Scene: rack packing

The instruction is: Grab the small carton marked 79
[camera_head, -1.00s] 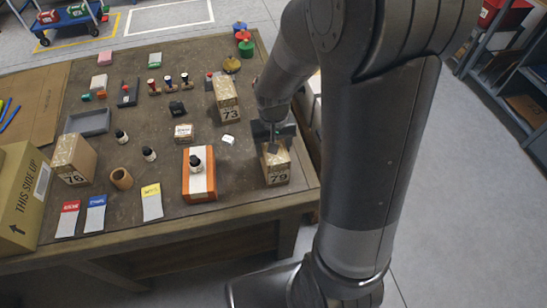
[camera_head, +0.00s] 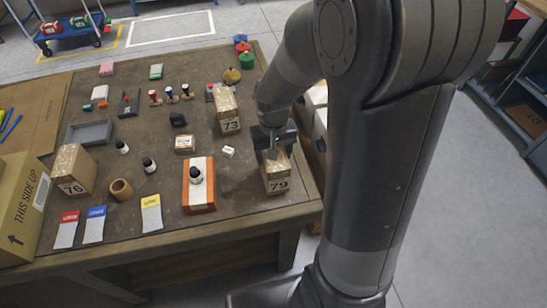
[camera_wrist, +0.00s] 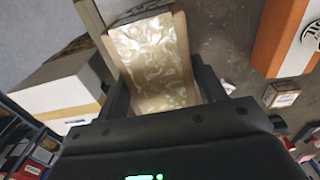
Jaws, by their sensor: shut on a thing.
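The small carton marked 79 (camera_head: 277,184) is a tan box with a patterned top at the table's near right corner. My gripper (camera_head: 274,153) comes down on it from above. In the wrist view the carton's shiny, mottled face (camera_wrist: 150,62) sits between the two dark fingers of my gripper (camera_wrist: 162,88), one along each side. The fingers are shut on the carton. It stands roughly upright. Whether its base is clear of the table is hard to tell.
The table (camera_head: 247,215) also holds carton 73 (camera_head: 229,112), an orange-and-white box (camera_head: 199,199) with a bottle on top, left of carton 79, and carton 76 (camera_head: 74,171) at far left. White boxes (camera_head: 318,120) stand beyond the table's right edge.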

